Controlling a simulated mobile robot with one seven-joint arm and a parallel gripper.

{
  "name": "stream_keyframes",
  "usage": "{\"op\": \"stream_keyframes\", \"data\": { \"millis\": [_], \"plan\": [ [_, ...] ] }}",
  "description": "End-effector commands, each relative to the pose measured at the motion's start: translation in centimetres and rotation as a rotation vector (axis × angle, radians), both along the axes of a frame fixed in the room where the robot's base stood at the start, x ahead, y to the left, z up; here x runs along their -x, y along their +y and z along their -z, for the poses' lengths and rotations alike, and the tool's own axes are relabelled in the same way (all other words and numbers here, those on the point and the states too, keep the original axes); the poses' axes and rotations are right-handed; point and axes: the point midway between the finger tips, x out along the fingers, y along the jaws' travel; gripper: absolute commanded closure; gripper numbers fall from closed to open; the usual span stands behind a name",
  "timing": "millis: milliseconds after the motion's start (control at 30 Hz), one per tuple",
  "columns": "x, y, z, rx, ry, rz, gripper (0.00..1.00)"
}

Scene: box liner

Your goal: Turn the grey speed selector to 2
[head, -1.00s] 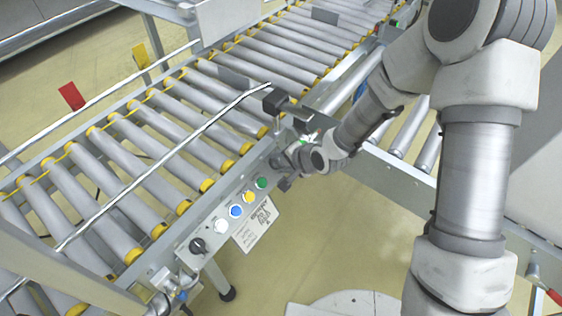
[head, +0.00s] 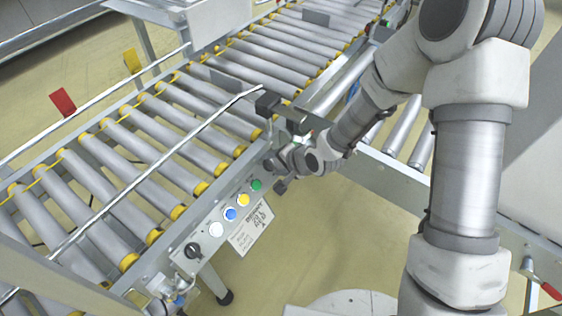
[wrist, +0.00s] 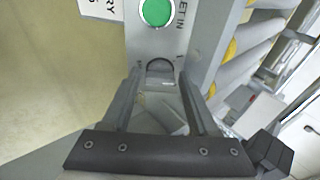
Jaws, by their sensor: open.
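A control panel (head: 205,229) runs along the near side of the roller conveyor. My gripper (head: 279,175) is at the panel's right end, beyond the green button (head: 256,185). In the wrist view my gripper (wrist: 160,82) is open, its two fingers on either side of a grey rounded part (wrist: 160,67) that looks like the grey speed selector. A small mark that looks like "1" is printed to its right. I cannot tell whether the fingers touch it. Its pointer is not clear, and in the head view my gripper hides it.
A black knob (head: 193,250) and white (head: 216,230), blue (head: 231,214) and yellow (head: 244,199) buttons sit on the panel to the left. The green button (wrist: 156,11) is just beyond my fingertips in the wrist view. A paper label hangs below the panel. Conveyor rollers lie behind.

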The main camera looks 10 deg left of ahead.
Motion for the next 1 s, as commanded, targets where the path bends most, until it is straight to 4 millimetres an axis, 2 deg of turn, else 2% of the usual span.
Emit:
{"op": "stream_keyframes", "data": {
  "millis": [167, 733, 1000],
  "plan": [
    [0.7, -1.2, -1.9, -0.001, 0.0, 0.004, 0.4],
    [5.7, -7.8, -11.2, 0.0, -0.001, 0.003, 0.4],
    [6.5, -8.8, -12.5, -0.001, 0.002, 0.0, 0.4]
  ]
}}
